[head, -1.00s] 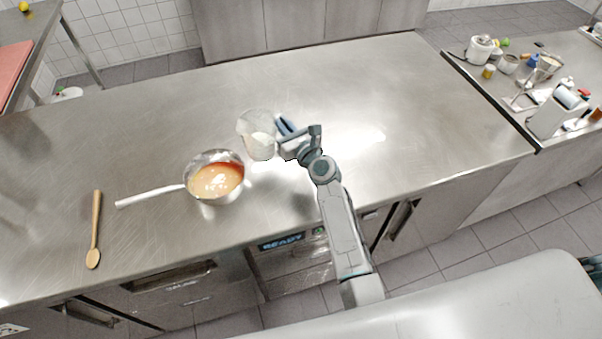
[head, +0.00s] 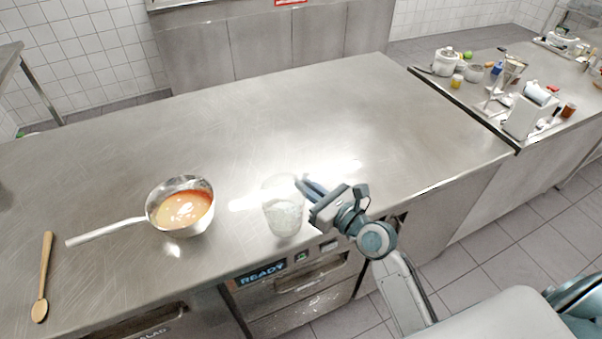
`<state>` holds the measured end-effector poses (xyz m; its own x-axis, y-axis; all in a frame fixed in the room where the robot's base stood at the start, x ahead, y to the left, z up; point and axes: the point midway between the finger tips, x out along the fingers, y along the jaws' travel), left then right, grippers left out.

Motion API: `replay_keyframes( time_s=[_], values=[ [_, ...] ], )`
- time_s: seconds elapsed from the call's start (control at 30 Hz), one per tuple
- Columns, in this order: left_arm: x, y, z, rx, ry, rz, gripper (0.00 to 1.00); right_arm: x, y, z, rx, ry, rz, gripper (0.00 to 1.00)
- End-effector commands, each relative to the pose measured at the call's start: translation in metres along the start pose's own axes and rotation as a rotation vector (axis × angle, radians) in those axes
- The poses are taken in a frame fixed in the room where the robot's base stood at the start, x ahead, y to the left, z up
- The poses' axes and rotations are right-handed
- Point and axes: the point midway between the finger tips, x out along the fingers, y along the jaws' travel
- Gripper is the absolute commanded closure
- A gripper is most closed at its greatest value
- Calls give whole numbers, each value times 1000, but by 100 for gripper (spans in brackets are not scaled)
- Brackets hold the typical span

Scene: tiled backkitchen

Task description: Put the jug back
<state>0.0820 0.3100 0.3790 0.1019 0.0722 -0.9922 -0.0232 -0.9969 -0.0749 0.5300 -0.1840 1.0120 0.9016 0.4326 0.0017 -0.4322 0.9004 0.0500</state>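The clear jug (head: 283,212) stands upright near the counter's front edge in the head view, with some whitish content low inside. My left gripper (head: 312,192) is at the jug's right side, shut on it at about the handle. The fingertips and handle are partly hidden by the gripper body. I cannot tell whether the jug's base touches the counter. My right gripper is out of view; only a teal part of mine shows at the lower right edge.
A steel saucepan (head: 182,207) with orange and cream liquid sits left of the jug, handle leftward. A wooden spoon (head: 44,278) lies further left. The steel counter (head: 240,130) is clear behind. A side counter at the right (head: 480,110) holds several appliances and jars.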

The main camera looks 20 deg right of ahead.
Motion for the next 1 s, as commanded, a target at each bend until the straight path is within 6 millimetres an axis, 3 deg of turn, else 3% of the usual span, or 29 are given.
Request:
replay_keyframes(
  time_s=[0.2,0.4,0.7,1.0],
  values=[
    [-5,0,0,0,0,0,64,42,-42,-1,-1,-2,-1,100],
    [-5,0,0,0,0,0,64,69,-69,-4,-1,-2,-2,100],
    [-5,-1,0,0,0,0,64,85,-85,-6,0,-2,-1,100],
    [3,0,1,0,-1,-1,64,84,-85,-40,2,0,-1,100]
  ],
)
